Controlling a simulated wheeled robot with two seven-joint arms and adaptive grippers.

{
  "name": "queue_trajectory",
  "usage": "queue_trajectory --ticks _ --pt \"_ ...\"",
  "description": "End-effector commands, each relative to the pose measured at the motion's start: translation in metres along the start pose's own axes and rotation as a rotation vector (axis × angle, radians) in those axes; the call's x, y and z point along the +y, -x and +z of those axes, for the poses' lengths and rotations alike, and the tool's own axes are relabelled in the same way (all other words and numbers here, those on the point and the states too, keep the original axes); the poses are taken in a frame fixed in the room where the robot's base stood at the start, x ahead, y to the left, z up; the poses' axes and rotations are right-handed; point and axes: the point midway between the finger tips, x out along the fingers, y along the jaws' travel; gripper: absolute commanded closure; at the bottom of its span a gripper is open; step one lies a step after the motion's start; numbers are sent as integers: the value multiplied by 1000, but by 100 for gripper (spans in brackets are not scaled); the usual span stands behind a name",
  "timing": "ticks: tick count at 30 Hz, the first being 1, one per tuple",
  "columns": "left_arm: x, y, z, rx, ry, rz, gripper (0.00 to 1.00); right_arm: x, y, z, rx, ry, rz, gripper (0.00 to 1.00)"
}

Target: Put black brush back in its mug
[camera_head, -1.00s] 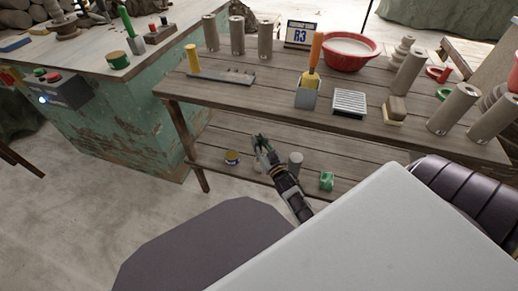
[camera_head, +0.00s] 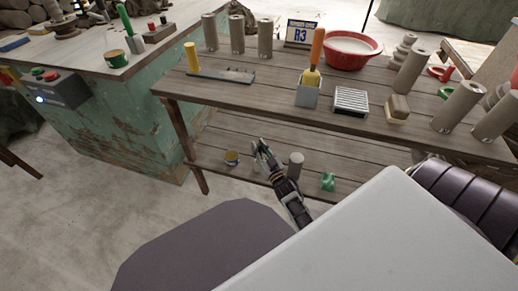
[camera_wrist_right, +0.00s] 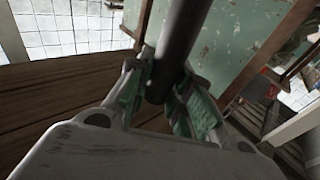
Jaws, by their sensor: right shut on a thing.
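My right gripper (camera_head: 262,150) is over the lower shelf, in front of the long wooden table. In the right wrist view its green-padded fingers (camera_wrist_right: 170,100) are shut on a dark, round, rod-like thing (camera_wrist_right: 180,40), which looks like the black brush's handle. Its far end runs out of the top of that view, so no bristles show. In the head view the held thing is too small to make out. I cannot tell which container is the black brush's mug. My left gripper is not in view.
On the lower shelf stand a small tin (camera_head: 232,158), a grey cylinder (camera_head: 296,164) and a green object (camera_head: 328,181). A green bench (camera_head: 120,130) stands left.

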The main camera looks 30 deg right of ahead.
Motion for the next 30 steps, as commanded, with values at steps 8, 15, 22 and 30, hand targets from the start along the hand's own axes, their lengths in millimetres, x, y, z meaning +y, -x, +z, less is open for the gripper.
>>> queue_trajectory --ticks 8,15,22,30 --pt "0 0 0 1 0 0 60 0 0 2 0 0 0 68" --pt "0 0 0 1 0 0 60 0 0 2 0 0 0 58" --pt "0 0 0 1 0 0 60 0 0 1 0 0 0 58" --pt "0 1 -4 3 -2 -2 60 0 0 2 -1 -1 -2 58"
